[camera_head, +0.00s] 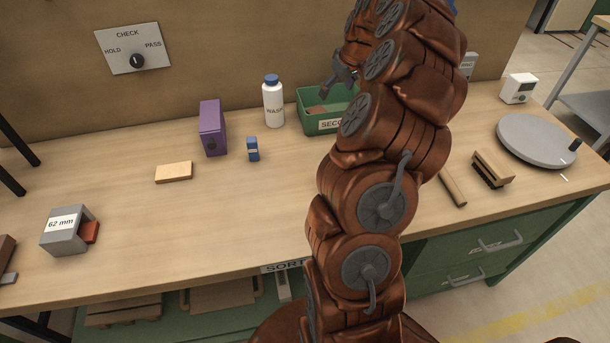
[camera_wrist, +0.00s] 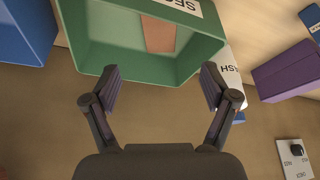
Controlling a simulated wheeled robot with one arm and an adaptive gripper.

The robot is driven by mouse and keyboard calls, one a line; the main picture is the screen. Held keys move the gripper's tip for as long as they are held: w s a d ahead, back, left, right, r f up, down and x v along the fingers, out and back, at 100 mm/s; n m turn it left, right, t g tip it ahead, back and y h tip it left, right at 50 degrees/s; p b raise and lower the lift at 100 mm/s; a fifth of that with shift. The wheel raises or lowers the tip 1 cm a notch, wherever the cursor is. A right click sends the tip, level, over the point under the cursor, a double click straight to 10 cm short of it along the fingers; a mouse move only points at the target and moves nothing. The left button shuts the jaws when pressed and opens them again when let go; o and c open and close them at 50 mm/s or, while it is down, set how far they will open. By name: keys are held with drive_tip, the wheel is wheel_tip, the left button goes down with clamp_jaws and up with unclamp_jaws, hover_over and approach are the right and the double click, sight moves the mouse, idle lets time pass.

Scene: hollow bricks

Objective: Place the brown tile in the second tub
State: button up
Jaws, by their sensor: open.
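The green tub (camera_head: 310,126), with a label whose visible part reads "SECO", stands at the back of the bench, partly behind my arm. It also shows in the wrist view (camera_wrist: 97,35). The flat brown tile (camera_wrist: 159,36) lies inside this tub, against or near its labelled wall. A bit of it shows over the rim in the head view (camera_head: 317,110). My gripper (camera_wrist: 161,85) is open and empty, with its fingers apart over the tub's edge opposite the label.
A blue tub (camera_wrist: 25,30) stands beside the green one. A white bottle (camera_head: 273,104), purple box (camera_head: 212,128), small blue block (camera_head: 252,149) and tan block (camera_head: 173,172) are left of the tub. A grey "62 mm" gauge (camera_head: 64,233) holds a red-brown piece. The front middle bench is clear.

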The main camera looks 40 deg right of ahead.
drive_tip(key=s+a+r+n+g+y, duration=0.1)
drive_tip(key=s+a+r, duration=0.15)
drive_tip(key=a, duration=1.25)
drive_tip(key=s+a+r+n+g+y, duration=0.1)
drive_tip(key=s+a+r+n, duration=0.15)
drive_tip(key=a, duration=1.25)
drive_tip(key=s+a+f+g, duration=0.1)
drive_tip(key=s+a, duration=0.3)
drive_tip(key=s, duration=0.4)
drive_tip(key=s+a+f+m+g+h, duration=0.1)
drive_tip(key=s+a, duration=0.3)
drive_tip(key=s, duration=0.5)
drive_tip(key=s+a+f+m+g, duration=0.1)
drive_tip(key=s+a, duration=0.3)
drive_tip(key=s, duration=0.5)
drive_tip(key=shift+s+a+f+g+h, duration=0.15)
drive_tip(key=shift+a+f+g+h, duration=0.2)
drive_tip(key=shift+f+g, duration=0.4)
